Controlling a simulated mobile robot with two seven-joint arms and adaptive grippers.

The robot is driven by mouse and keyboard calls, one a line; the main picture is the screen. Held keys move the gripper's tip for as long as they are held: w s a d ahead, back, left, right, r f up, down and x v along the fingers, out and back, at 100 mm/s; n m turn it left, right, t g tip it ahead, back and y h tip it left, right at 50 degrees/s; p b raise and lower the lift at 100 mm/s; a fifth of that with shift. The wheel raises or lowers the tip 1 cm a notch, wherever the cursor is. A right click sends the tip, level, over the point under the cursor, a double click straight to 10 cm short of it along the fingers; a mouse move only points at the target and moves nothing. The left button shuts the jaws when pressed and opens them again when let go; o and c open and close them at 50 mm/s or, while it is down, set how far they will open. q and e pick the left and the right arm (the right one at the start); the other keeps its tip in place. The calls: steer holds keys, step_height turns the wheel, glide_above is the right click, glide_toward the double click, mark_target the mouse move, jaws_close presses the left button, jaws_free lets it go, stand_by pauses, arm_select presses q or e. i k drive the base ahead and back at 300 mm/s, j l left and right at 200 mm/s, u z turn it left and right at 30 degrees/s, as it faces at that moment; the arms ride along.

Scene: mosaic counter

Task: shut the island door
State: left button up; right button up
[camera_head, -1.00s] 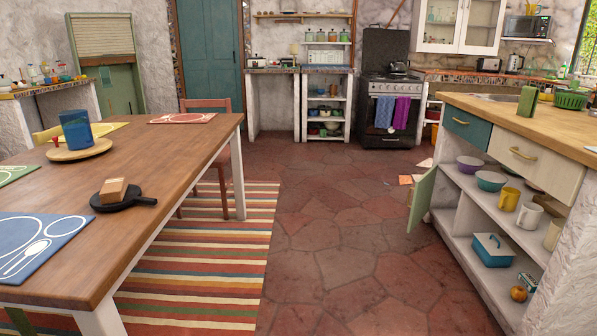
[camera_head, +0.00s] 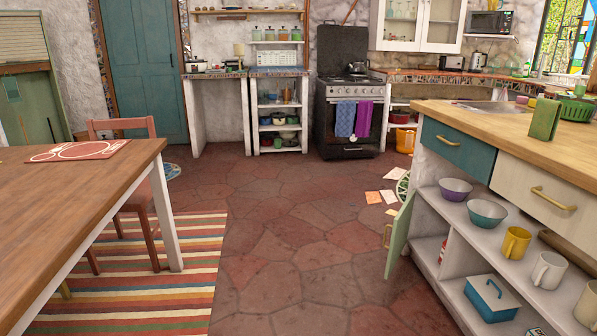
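The island (camera_head: 454,297) stands at the right with a wooden top and open white shelves. Its green door (camera_head: 399,234) hangs open at the island's near-left corner, seen nearly edge-on, jutting out over the floor. A brass handle (camera_head: 387,236) shows on the door's left side. The shelf behind it is exposed, with bowls, mugs and a blue dish on it. Neither of my grippers is in view.
A wooden table (camera_head: 75,205) stands at the left, with a red chair (camera_head: 137,190) beside it on a striped rug (camera_head: 150,275). Papers (camera_head: 381,197) lie on the floor beyond the door. The stone floor (camera_head: 290,260) between table and island is clear.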

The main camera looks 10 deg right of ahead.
mark_target(400, 230)
steer(key=i+z, duration=0.25)
steer(key=i, duration=0.25)
steer(key=i+j+z, duration=0.2)
steer(key=i, duration=0.25)
steer(key=i+j+z, duration=0.25)
steer(key=i, duration=0.2)
steer(key=i+j+z, duration=0.75)
steer(key=z, duration=0.15)
steer(key=i+j+z, duration=0.2)
steer(key=j, duration=0.3)
steer(key=i+j+z, duration=0.2)
steer(key=j, duration=0.3)
steer(key=j+z, duration=0.2)
steer(key=j, duration=0.3)
steer(key=j+z, duration=0.2)
steer(key=j, duration=0.35)
steer(key=i, duration=0.05)
